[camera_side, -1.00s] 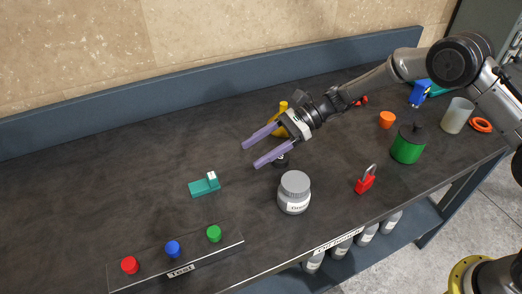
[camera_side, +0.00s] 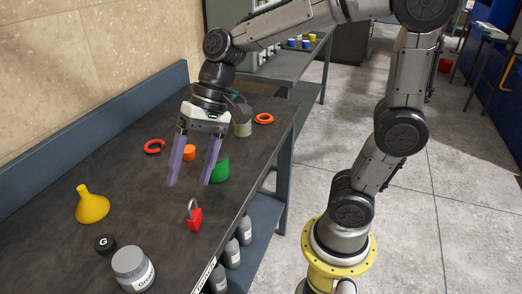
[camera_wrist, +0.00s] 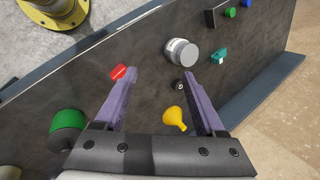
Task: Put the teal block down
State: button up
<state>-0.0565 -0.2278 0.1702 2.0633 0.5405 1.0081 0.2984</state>
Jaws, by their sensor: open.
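The teal block (camera_wrist: 219,56) lies on the dark table in the wrist view, at the upper right, with a small white part on it. It is outside the side view now. My gripper (camera_side: 190,182) hangs above the table in the side view, fingers pointing down and spread apart, with nothing between them. In the wrist view, its two purple fingers (camera_wrist: 157,77) are wide open and well apart from the teal block.
A yellow funnel (camera_side: 91,206), black puck (camera_side: 104,245), grey jar (camera_side: 132,268) and red padlock (camera_side: 194,218) stand on the table.

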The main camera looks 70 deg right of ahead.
jog(key=s+d+n+t+h, duration=0.3)
jog(key=s+d+n+h, duration=0.2)
jog(key=s+d, duration=0.6)
jog(key=shift+s+d+f+n+t, duration=0.2)
jog(key=shift+s+n+t, duration=0.2)
jog(key=shift+s, duration=0.15)
